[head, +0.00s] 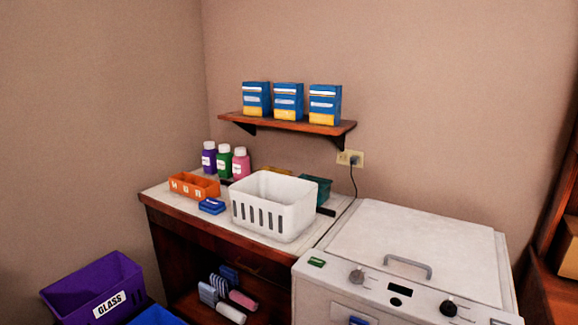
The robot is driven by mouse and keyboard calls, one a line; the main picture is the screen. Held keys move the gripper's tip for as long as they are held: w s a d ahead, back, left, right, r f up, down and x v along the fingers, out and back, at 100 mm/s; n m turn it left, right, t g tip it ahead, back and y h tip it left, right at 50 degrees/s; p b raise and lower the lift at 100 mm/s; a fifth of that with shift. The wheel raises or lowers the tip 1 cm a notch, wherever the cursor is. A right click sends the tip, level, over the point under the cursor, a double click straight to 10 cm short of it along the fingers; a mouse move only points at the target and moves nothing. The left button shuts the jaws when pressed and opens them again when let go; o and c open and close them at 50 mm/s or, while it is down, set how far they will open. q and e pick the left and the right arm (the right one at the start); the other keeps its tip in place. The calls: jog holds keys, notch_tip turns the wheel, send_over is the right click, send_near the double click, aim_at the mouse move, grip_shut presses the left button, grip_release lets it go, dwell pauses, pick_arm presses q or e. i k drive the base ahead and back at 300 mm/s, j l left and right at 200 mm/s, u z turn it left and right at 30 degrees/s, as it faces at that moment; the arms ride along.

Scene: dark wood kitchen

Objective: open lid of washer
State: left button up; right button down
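The white washer (330,283) stands at the lower right of the head view. Its flat lid (415,235) is closed and lies level on top. A grey bar handle (408,266) sits at the lid's near edge. The front panel just before the lid carries two knobs, a small dark display (400,290) and a green-marked switch (316,262). The bottom of the washer is cut off by the frame. Neither of my grippers shows in the view.
Left of the washer, a counter (168,205) holds a white basket (272,205), an orange bin (194,186) and several bottles. A shelf (285,123) above bears three blue boxes. A purple GLASS bin (95,287) is at lower left. Wooden furniture (548,290) stands close on the right.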

aim_at(454, 258)
jog(key=j+z, duration=0.1)
jog(key=z, duration=0.25)
jog(key=j+z, duration=0.15)
jog(key=z, duration=0.55)
jog(key=k+j, duration=0.05)
